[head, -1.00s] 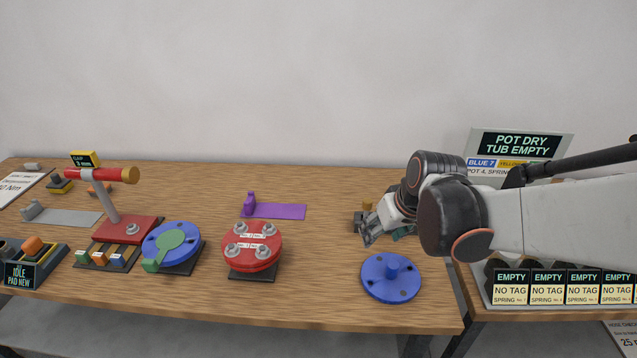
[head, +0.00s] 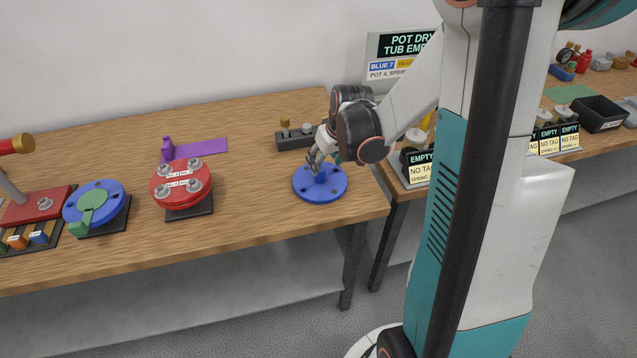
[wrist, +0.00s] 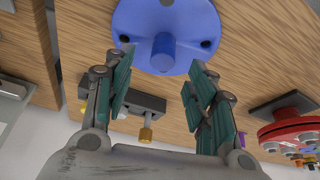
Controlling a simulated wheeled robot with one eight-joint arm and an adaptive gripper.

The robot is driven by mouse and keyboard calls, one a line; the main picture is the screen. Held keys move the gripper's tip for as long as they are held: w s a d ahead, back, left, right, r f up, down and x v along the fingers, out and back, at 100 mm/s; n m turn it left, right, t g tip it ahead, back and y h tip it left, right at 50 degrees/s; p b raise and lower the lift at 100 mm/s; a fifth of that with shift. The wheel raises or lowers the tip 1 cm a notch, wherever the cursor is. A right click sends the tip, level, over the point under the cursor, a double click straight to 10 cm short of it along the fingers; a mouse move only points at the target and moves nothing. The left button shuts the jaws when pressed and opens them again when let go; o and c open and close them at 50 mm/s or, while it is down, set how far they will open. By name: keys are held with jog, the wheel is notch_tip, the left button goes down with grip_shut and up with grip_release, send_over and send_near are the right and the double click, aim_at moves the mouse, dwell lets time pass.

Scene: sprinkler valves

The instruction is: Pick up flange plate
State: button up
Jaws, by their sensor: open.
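The flange plate looks to be the round blue disc (head: 333,190) with small dark holes and a central blue peg, lying flat near the table's right end. It also shows at the top of the wrist view (wrist: 190,18), its peg pointing toward my gripper. My gripper (head: 314,166) is at the plate's peg in the head view, pointing down. In the wrist view my open gripper (wrist: 162,62) has its teal-padded fingers apart, one on each side of the peg's line. I cannot tell whether they touch the peg. The fingers partly hide the peg in the head view.
A dark block with fittings (head: 293,138) stands just behind the plate. A red flange (head: 180,182) and a blue disc with a green handle (head: 94,202) stand to the left. A purple strip (head: 202,149) lies behind them. The wood between the red flange and the plate is clear.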

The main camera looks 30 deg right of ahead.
aim_at(320, 176)
jog(key=shift+a+b+x, duration=0.2)
jog(key=shift+b+x, duration=1.1)
jog(key=shift+x, duration=2)
jog(key=shift+r, duration=0.1)
grip_shut()
